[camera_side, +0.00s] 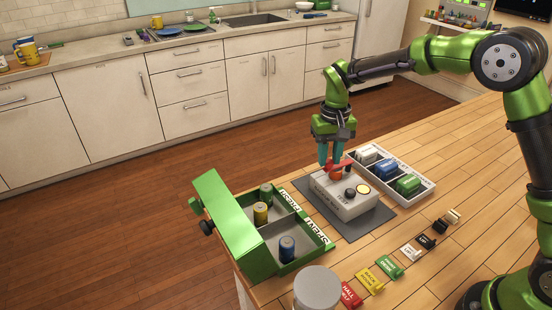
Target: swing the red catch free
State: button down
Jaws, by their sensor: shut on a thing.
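The red catch (346,166) is on top of a light grey box (331,194), near its back edge. My gripper (331,162) points down over the back of the box, with its teal fingers shut on the red catch. The fingers hide part of the catch, so I cannot tell how far it is turned. An orange-red round part (336,175) shows just below the fingertips. The box also has a dark knob (350,193) and a pale yellow round button (363,189) on its top.
The box stands on a dark grey mat (372,224). Behind right is a white tray (428,194) of coloured blocks. At left is a green case (262,266) with several cylinders and a raised lid (225,218). Coloured tags and a grey cylinder (317,288) stand in front.

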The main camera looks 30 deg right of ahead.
jog(key=w+m, duration=0.1)
jog(key=m, duration=0.1)
jog(key=w+m, duration=0.1)
jog(key=m, duration=0.1)
jog(key=shift+w+d, duration=0.2)
jog(key=shift+d, duration=0.1)
jog(key=w+d+m, duration=0.4)
jog(key=d+m, duration=0.1)
jog(key=m, duration=0.6)
jog(key=shift+d+m, duration=0.25)
jog(key=shift+m, duration=0.15)
jog(key=c, duration=0.9)
grip_release()
jog(key=shift+o, duration=0.2)
notch_tip(320, 180, up, 17)
